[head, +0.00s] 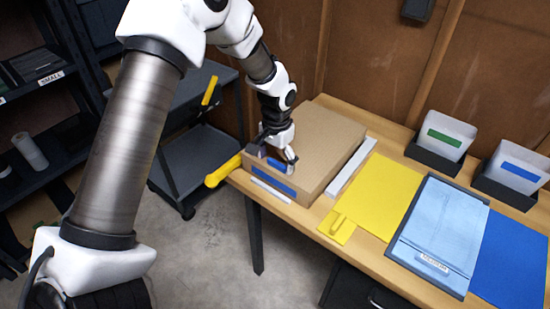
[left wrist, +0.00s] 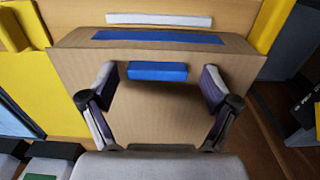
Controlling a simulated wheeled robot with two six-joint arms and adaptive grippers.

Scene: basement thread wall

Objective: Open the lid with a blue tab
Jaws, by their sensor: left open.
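A brown cardboard box (head: 318,140) sits on the left part of the wooden table. A small blue tab (left wrist: 157,71) stands on its lid (left wrist: 160,115) near the front edge; the tab also shows below the gripper in the head view (head: 277,165). A blue strip (left wrist: 157,37) runs along the box's front edge. My left gripper (head: 278,157) is open above the front left of the lid. In the left wrist view its fingers (left wrist: 158,78) stand on either side of the tab with a gap at each end. My right gripper is not in view.
A white strip (head: 272,191) lies before the box and a pale bar (head: 350,166) to its right. A yellow piece (head: 223,172) is at the table's left edge. A yellow sheet (head: 380,195), a light blue clipboard (head: 440,232) and bins (head: 437,160) stand further right.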

